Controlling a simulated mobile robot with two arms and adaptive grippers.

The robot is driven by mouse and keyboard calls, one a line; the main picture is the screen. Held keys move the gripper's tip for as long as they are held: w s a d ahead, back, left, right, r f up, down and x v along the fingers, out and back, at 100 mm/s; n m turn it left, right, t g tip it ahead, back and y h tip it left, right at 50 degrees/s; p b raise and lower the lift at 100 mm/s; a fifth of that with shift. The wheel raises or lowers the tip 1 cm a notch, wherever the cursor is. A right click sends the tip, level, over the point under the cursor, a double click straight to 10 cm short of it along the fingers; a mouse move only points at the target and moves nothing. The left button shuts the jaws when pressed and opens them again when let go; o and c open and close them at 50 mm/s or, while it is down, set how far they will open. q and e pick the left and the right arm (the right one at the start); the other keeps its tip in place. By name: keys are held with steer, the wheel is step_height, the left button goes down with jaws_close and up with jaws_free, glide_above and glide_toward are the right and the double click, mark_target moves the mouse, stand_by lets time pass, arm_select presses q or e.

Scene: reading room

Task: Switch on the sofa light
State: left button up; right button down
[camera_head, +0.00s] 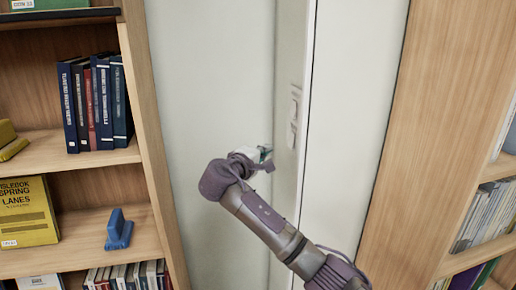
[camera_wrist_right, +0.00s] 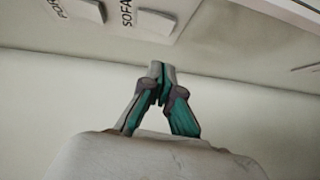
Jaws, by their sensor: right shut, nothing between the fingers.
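Two pale switches sit on the narrow wall strip in the head view, an upper one (camera_head: 295,106) and a lower one (camera_head: 291,135). In the right wrist view, a label reading SOFA (camera_wrist_right: 127,15) lies beside a white rocker switch (camera_wrist_right: 155,24) at the top. My right gripper (camera_head: 267,153) is below and left of the switches in the head view. In the wrist view its fingertips (camera_wrist_right: 162,70) are shut and empty, just below the SOFA switch. I cannot tell whether they touch the wall. My left gripper is out of view.
Another labelled switch (camera_wrist_right: 85,10) is left of the SOFA one; its label is cut off. A bookshelf (camera_head: 155,120) stands left and another (camera_head: 440,120) right. A vertical white edge (camera_head: 308,100) runs right of the switches. Pale wall lies between the shelves.

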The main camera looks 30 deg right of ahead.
mark_target(289, 144)
steer(key=d+p, duration=0.1)
steer(key=d, duration=0.1)
steer(key=d+p, duration=0.1)
steer(key=d, duration=0.1)
steer(key=d+p, duration=0.1)
steer(key=d, duration=0.1)
steer(key=shift+w+d+f+p, duration=0.2)
steer(key=shift+w+f+p, duration=0.1)
steer(key=shift+f, duration=0.05)
